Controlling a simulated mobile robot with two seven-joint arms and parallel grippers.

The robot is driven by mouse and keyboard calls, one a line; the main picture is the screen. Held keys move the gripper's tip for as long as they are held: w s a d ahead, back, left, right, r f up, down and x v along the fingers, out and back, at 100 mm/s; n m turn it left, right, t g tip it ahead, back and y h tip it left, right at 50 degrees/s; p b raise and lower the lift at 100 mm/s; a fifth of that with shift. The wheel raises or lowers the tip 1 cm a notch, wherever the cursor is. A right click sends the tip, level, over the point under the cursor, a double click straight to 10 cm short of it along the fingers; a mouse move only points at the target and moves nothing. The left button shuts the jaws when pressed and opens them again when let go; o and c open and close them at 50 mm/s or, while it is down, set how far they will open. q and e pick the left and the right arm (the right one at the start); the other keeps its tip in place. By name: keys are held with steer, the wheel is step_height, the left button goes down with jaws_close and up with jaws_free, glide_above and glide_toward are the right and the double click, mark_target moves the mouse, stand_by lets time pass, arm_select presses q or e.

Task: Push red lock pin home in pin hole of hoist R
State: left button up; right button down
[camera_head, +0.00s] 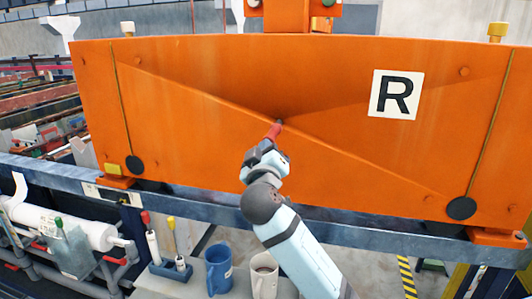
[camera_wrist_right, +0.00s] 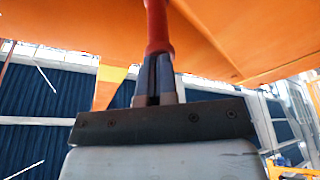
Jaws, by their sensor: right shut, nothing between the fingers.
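The orange hoist R (camera_head: 200,130) spans the head view and carries a white plate with a black R (camera_head: 396,94). The red lock pin (camera_head: 273,131) points at a small dark pin hole (camera_head: 280,121) in the middle of the orange face; its tip is at the hole, and I cannot tell how deep it sits. My right gripper (camera_head: 268,144) is shut with nothing between its fingers, at the near end of the pin. In the right wrist view the red pin (camera_wrist_right: 157,28) stands straight ahead of the shut fingertips (camera_wrist_right: 156,58), seemingly touching them. My left gripper is out of view.
A blue-grey rail (camera_head: 360,232) runs below the hoist. A white roll (camera_head: 70,225) lies at left.

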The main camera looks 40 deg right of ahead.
steer(key=shift+d, duration=0.1)
stand_by(0.4)
steer(key=shift+w+d, duration=1.4)
steer(key=shift+d, duration=0.15)
stand_by(0.5)
steer(key=b+v, duration=0.4)
steer(key=v, duration=1.2)
steer(key=shift+a+r, duration=0.15)
steer(key=shift+a, duration=0.25)
